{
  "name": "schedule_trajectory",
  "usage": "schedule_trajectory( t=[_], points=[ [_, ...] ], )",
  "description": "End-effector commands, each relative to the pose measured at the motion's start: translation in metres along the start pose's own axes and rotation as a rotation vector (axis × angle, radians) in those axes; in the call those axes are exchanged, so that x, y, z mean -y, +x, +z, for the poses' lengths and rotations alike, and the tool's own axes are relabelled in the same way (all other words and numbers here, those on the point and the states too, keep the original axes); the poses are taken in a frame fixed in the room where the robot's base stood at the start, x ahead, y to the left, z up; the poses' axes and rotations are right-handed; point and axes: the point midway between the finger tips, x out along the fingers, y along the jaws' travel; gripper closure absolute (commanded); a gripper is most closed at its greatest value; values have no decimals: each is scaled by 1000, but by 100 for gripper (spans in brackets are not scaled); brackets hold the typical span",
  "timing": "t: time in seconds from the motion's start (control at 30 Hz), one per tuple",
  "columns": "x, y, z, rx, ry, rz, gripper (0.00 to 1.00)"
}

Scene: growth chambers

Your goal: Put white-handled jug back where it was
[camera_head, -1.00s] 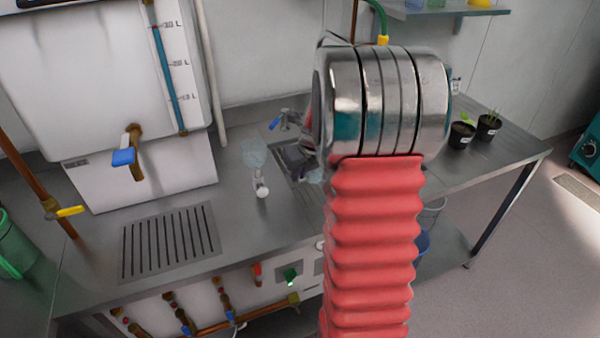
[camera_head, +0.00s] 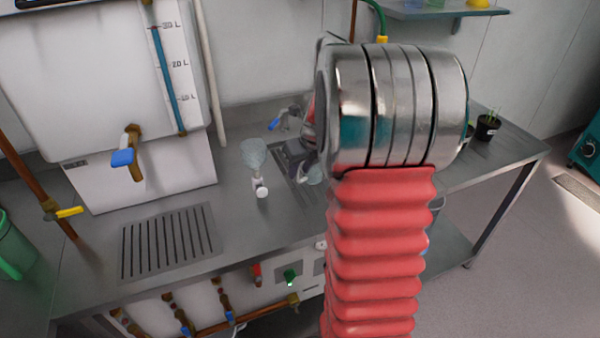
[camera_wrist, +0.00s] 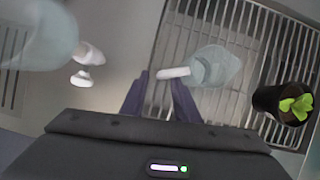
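A clear bluish jug (camera_wrist: 215,66) with a white handle (camera_wrist: 174,72) is over the slatted drain in the wrist view. Its handle points left, at the fingertips of my gripper (camera_wrist: 160,82). The two dark purple fingers are apart, and I see no firm contact with the handle. In the head view this jug (camera_head: 315,174) is partly hidden by my arm, beside my gripper (camera_head: 307,163). A second clear jug (camera_head: 254,153) with a white handle (camera_head: 260,188) stands left of it on the steel counter. It also shows at the wrist view's left edge (camera_wrist: 38,36).
A dark pot with a green seedling (camera_wrist: 296,105) stands right of the jug on the drain. A blue-handled tap (camera_head: 275,122) is behind. A slatted grate (camera_head: 168,242) lies to the left. Another potted seedling (camera_head: 488,127) stands at the right, with bare counter before it.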

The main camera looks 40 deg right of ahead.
Motion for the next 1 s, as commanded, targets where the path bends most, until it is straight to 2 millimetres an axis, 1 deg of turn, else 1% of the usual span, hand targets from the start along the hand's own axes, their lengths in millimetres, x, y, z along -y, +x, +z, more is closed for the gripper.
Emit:
schedule_trajectory(
  t=[0.03, 0.3, 0.5, 0.6, 0.7, 1.0],
  points=[
    [0, -9, 1, 2, 0, -1, 72],
    [0, -52, 1, 3, 0, -2, 72],
    [1, -80, 0, 2, -1, -2, 72],
    [0, -88, 0, 0, -1, -1, 72],
    [0, -92, 0, -1, -1, -1, 72],
    [0, -92, 0, -1, 0, 0, 72]
  ],
)
